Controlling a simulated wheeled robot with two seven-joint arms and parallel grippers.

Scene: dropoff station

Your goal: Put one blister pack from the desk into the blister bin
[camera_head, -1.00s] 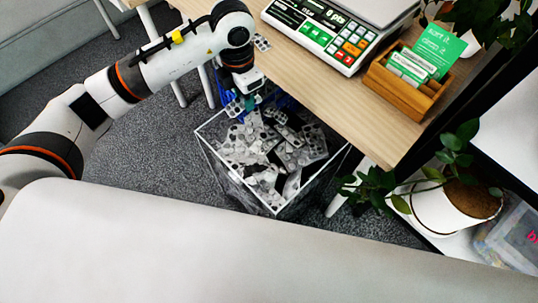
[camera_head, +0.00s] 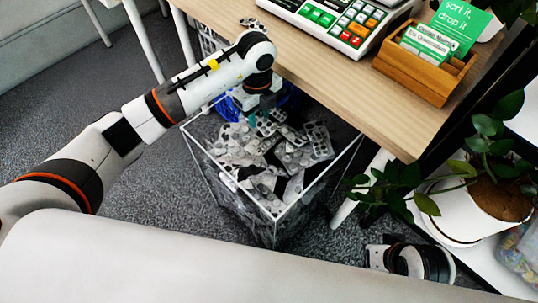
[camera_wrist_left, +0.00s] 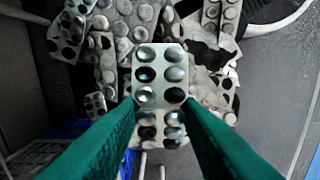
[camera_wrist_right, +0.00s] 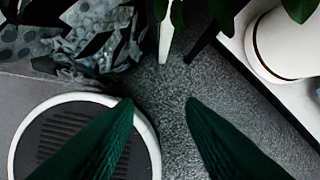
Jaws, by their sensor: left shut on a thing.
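The blister bin (camera_head: 238,202) is a clear box below the desk edge, filled with several silver-grey blister packs. My left gripper (camera_head: 256,112) is above the bin's back part. In the left wrist view, its green fingers (camera_wrist_left: 160,110) are shut on a silver blister pack (camera_wrist_left: 146,53), with packs in the bin beneath it. The held pack is hard to tell apart in the head view. Another blister pack (camera_head: 253,23) lies at the desk's left edge. In the right wrist view, my right gripper (camera_wrist_right: 158,103) is open and empty above the floor.
The wooden desk (camera_head: 340,95) bears a scale with coloured keys (camera_head: 335,20) and a wooden card box (camera_head: 425,72). A blue crate (camera_head: 290,98) is behind the bin. A potted plant (camera_head: 455,215) stands at the right. Grey carpet (camera_head: 140,215) is open at the left.

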